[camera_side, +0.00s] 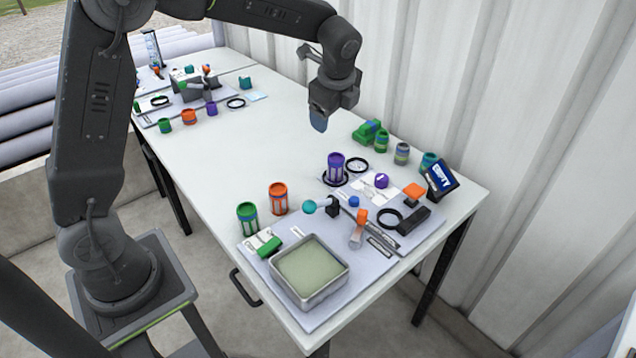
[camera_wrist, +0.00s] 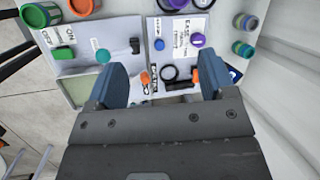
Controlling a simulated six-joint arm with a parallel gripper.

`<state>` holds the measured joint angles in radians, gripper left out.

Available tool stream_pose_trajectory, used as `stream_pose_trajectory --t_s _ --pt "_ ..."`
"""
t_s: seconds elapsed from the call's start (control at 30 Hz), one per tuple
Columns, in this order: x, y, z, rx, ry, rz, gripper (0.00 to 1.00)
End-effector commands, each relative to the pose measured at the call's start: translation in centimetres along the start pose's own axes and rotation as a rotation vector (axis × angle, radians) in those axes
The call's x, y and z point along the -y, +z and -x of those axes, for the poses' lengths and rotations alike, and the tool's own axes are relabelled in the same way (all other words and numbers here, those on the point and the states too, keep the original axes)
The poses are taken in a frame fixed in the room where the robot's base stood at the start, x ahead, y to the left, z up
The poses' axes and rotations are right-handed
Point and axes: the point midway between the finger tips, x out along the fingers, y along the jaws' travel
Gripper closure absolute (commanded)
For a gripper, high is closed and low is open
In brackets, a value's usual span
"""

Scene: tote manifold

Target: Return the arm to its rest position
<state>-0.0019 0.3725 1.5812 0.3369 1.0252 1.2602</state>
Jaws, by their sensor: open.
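My gripper (camera_side: 319,118) hangs above the back right part of the white table (camera_side: 240,140), well clear of its top. In the wrist view my gripper (camera_wrist: 160,92) shows two blue fingers spread apart with nothing between them. In the side view the fingers overlap. My arm reaches over the table from its base at the left, bent down at the wrist.
A second group with a black ring (camera_side: 236,103) is at the far end. The table's middle is clear; a corrugated wall (camera_side: 520,110) rises behind.

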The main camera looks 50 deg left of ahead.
Motion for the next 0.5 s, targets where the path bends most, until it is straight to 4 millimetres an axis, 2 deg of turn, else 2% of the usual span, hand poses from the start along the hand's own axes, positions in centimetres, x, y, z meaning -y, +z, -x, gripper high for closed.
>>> stream_pose_trajectory --t_s 0.03,0.2,0.4,0.5 --pt "-1.4 0.4 2.1 -0.022 -0.018 0.09 0.23" --pt "-6.6 1.3 6.9 -0.108 -0.052 0.415 0.23" --pt "-13.5 1.9 10.7 -0.224 -0.063 0.794 0.23" --pt "-17.1 1.9 11.7 -0.287 -0.055 0.98 0.23"
